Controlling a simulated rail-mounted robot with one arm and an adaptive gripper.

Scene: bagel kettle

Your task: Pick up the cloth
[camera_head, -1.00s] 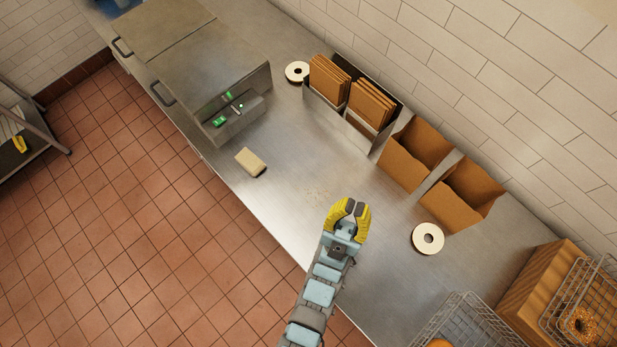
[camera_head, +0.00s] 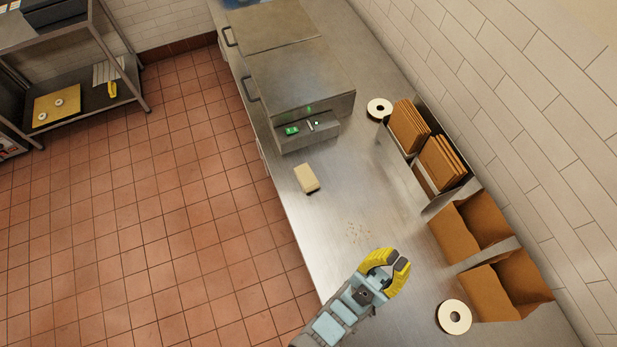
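A white, faintly striped flat piece that looks like a folded cloth (camera_head: 107,72) lies on the lower shelf of the metal rack at the upper left. A small beige block (camera_head: 306,178) lies on the steel counter near its front edge; I cannot tell whether it is a folded cloth or a sponge. My gripper (camera_head: 391,272), with yellow fingers and dark tips, is over the counter at the lower middle. It looks open and empty, well apart from both pieces.
A steel machine (camera_head: 300,80) with green lights stands on the counter (camera_head: 345,200). Crumbs (camera_head: 358,233) lie near my gripper. Brown boxes (camera_head: 470,225) line the wall side, with a white ring (camera_head: 453,317) near them. A yellow item (camera_head: 112,89) sits beside the white piece. The tiled floor (camera_head: 150,210) is clear.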

